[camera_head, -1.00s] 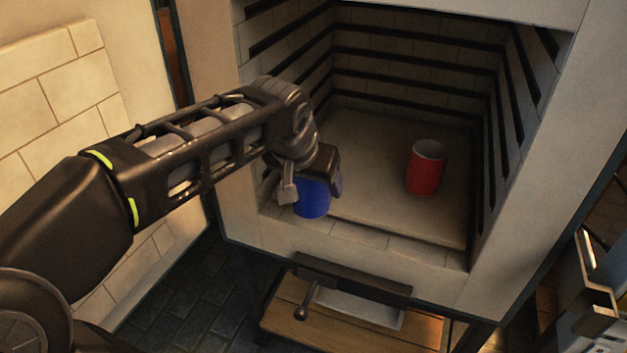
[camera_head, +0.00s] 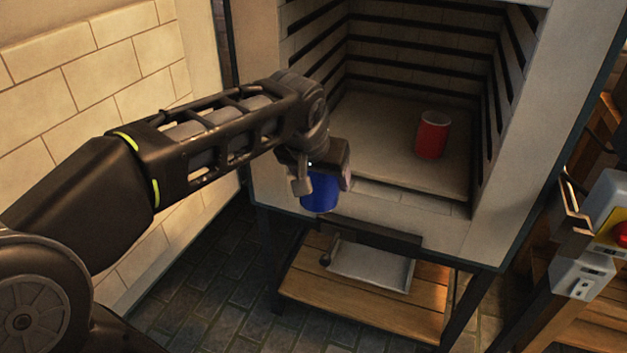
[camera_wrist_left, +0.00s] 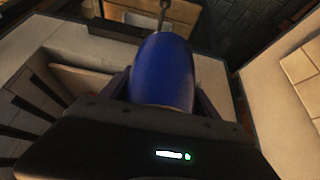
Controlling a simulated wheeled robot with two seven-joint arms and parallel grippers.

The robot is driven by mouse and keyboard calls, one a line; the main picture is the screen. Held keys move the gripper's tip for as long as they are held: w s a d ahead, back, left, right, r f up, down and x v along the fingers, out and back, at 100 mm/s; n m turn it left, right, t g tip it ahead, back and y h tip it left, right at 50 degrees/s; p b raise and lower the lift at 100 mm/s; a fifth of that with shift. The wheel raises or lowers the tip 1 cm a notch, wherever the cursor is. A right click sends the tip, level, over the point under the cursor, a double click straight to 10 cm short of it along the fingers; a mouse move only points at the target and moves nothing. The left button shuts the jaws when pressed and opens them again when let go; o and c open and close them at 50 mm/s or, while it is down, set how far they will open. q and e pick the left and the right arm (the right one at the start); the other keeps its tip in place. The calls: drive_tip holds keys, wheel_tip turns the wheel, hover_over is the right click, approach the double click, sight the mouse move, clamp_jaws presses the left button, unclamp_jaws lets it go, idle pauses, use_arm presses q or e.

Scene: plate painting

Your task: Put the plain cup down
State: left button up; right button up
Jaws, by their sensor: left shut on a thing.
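My left gripper (camera_head: 322,180) is shut on a blue cup (camera_head: 319,196) with no pattern that I can see. It holds the cup in front of the kiln opening's lower left edge in the head view. In the left wrist view the blue cup (camera_wrist_left: 164,72) sits between the fingers, and its far end is partly hidden. A red cup (camera_head: 432,136) stands upright on the kiln floor (camera_head: 385,125), apart from my gripper. My right gripper is not in view.
The kiln's front frame (camera_head: 410,215) surrounds the chamber, with dark grooves along its walls. Below is a wooden shelf (camera_head: 370,300) with a grey tray (camera_head: 372,268). A control box with a red button (camera_head: 622,234) stands at the right. The dark floor (camera_head: 230,290) at lower left is clear.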

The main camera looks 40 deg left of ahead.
use_arm(q)
drive_tip(key=w+d+f+m+h, duration=0.1)
drive_tip(key=w+d+f+m, duration=0.1)
drive_tip(key=w+d+f, duration=0.3)
drive_tip(key=w+d+f+m+h, duration=0.1)
drive_tip(key=w+d+f, duration=0.4)
drive_tip(key=d, duration=0.7)
drive_tip(key=shift+w+d+m, duration=0.2)
drive_tip(key=shift+w+m, duration=0.4)
drive_tip(key=shift+w, duration=0.45)
